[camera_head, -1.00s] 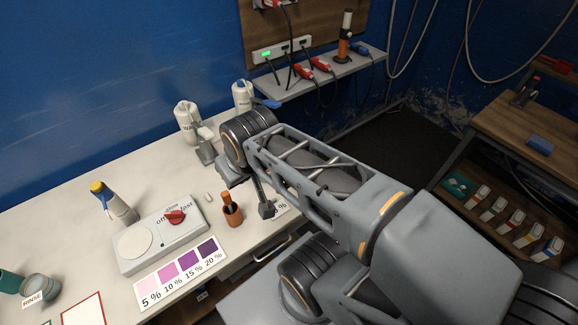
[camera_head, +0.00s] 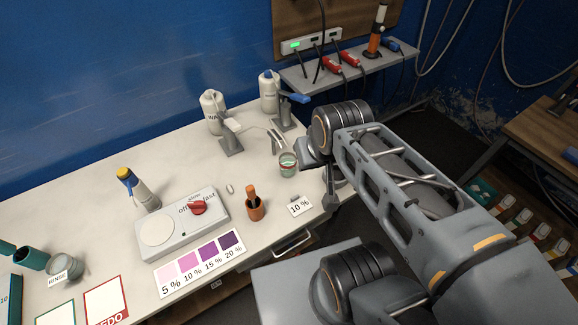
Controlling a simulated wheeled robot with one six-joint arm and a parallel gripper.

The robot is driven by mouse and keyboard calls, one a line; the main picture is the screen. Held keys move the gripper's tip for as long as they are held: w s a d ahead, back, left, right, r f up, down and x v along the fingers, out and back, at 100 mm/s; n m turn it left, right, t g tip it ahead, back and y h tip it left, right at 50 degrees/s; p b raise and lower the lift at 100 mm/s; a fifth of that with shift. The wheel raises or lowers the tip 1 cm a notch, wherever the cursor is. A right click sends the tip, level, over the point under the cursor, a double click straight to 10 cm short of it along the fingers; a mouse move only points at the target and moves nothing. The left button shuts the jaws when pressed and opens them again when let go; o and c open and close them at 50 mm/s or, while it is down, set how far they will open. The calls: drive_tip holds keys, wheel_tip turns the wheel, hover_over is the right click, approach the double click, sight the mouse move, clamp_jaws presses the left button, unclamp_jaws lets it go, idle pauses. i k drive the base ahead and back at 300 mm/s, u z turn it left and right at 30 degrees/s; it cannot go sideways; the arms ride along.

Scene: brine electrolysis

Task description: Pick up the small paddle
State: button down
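I cannot make out a clear paddle shape. My gripper (camera_head: 331,201) hangs at the table's right edge, right of the 10 % card and well away from the white piece. It is small and partly hidden by my arm, so its opening is unclear.
A glass beaker (camera_head: 288,168) stands left of my gripper. Two white bottles (camera_head: 213,112) on grey stands are at the back. The colour chart (camera_head: 202,264) lies in front of the plate. A RINSE cup (camera_head: 65,268) stands at left. The table's back left is clear.

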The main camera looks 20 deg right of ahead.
sight(250, 190)
drive_tip(key=u, duration=2.5)
drive_tip(key=k, duration=0.35)
drive_tip(key=z, duration=1)
